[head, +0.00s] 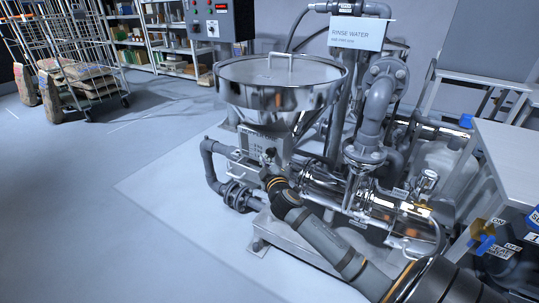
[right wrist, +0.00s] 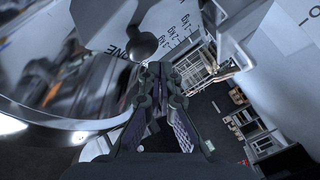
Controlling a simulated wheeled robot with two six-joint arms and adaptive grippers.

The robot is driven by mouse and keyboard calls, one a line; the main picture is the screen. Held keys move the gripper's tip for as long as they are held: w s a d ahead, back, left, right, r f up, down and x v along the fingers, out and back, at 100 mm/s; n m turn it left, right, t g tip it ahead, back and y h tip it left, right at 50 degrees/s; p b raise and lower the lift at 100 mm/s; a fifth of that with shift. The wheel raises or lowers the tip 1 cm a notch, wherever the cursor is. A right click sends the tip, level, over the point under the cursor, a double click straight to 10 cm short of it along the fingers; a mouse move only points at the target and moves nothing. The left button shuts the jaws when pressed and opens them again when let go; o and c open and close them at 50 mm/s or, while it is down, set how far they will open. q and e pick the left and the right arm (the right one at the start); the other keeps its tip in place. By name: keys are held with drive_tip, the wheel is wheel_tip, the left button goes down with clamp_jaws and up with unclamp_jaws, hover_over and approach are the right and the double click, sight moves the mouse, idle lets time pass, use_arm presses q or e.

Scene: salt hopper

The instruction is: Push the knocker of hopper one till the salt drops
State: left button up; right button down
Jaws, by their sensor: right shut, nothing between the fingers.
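The steel hopper (head: 250,100) with a lidded funnel stands at the centre of the head view. A pale marked plate (head: 250,143) is on its lower cone. The knocker, a dark round knob (head: 270,153), sits by this plate; in the right wrist view the knob (right wrist: 140,44) is large, with part of the word "ONE" beside it. My right gripper (head: 268,173) reaches in from the lower right and is shut and empty. Its fingertips (right wrist: 154,70) are close below the knob; I cannot tell if they touch. The salt inside is hidden. My left gripper is out of view.
Grey pipes and a pump (head: 372,203) crowd the right of the hopper. A "RINSE WATER" sign (head: 357,33) hangs above. A control box (head: 218,22) is behind. A wire cart (head: 75,65) stands far left.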

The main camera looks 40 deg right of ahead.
drive_tip(key=shift+d, duration=0.1)
idle(0.4)
drive_tip(key=shift+w+d, duration=0.2)
drive_tip(key=shift+d, duration=0.1)
drive_tip(key=shift+w+d, duration=0.3)
drive_tip(key=shift+d, duration=0.45)
idle(0.9)
idle(0.3)
drive_tip(key=shift+s+a+p, duration=0.2)
drive_tip(key=shift+s+a, duration=0.05)
drive_tip(key=shift+a, duration=0.35)
drive_tip(key=shift+s+a+p, duration=0.2)
drive_tip(key=shift+s+a, duration=0.05)
drive_tip(key=shift+a, duration=0.3)
